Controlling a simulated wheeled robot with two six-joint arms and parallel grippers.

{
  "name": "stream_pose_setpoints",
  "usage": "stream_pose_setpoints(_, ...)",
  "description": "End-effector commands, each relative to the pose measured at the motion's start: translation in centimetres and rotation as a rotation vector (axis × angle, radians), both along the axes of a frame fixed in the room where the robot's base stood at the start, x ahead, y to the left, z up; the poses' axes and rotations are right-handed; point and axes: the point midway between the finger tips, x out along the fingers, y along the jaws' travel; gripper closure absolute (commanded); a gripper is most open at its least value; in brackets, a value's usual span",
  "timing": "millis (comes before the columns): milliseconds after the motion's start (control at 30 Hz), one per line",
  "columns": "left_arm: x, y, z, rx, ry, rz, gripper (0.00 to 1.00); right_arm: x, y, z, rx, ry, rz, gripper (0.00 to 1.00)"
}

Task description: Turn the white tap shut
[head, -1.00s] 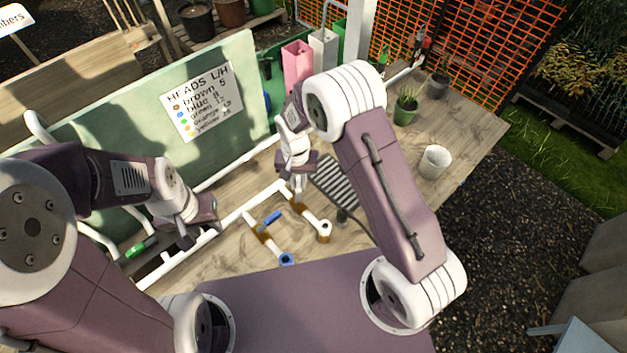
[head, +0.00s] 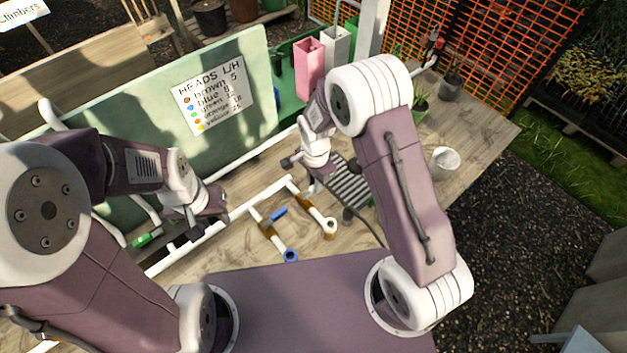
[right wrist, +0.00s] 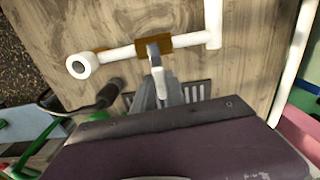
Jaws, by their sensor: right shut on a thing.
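The white tap has a brown body (right wrist: 183,41) on a short white pipe that ends in an open white mouth (right wrist: 82,65); in the head view its mouth (head: 330,227) points toward me. Its pale lever (right wrist: 158,74) stands across the pipe in the right wrist view. My right gripper (right wrist: 162,92) is shut on that lever, one grey finger at each side. In the head view the right gripper (head: 312,183) is at the tap and partly hides the lever. My left gripper (head: 196,232) hangs by the long white pipe at left; its finger gap is unclear.
A second tap with a blue lever (head: 279,213) and blue mouth (head: 290,255) stands just left. A dark slatted grate (head: 350,187) lies right of the white tap. A green board with a sign (head: 210,95) rises behind. A white pot (head: 444,161) stands at right.

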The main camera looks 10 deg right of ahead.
Motion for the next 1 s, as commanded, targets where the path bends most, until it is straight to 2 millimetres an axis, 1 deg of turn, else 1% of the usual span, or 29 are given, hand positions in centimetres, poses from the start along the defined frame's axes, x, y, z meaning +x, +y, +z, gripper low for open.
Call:
stream_pose_setpoints(233, 0.00, 0.00, 0.02, 0.000, 0.000, 0.000, 0.64, -0.11, -0.11, 0.05, 0.001, -0.002, -0.047, 1.00)
stream_pose_setpoints(667, 0.00, 0.00, 0.02, 0.000, 0.000, 0.000, 0.64, -0.16, -0.13, 0.03, 0.001, -0.001, -0.056, 1.00)
stream_pose_setpoints(700, 0.00, 0.00, 0.02, 0.000, 0.000, 0.000, 0.64, -0.16, -0.13, 0.03, 0.001, -0.001, -0.056, 0.76)
stream_pose_setpoints(733, 0.00, 0.00, 0.02, 0.000, 0.000, 0.000, 0.64, -0.16, -0.13, 0.03, 0.001, -0.001, -0.055, 0.67)
stream_pose_setpoints(767, 0.00, 0.00, 0.02, 0.000, 0.000, 0.000, 0.64, -0.16, -0.13, 0.03, 0.001, -0.001, -0.055, 0.62)
stream_pose_setpoints(1000, 0.00, 0.00, 0.01, 0.000, 0.000, 0.000, 0.64, -0.17, -0.12, 0.02, 0.000, 0.000, -0.053, 0.62)
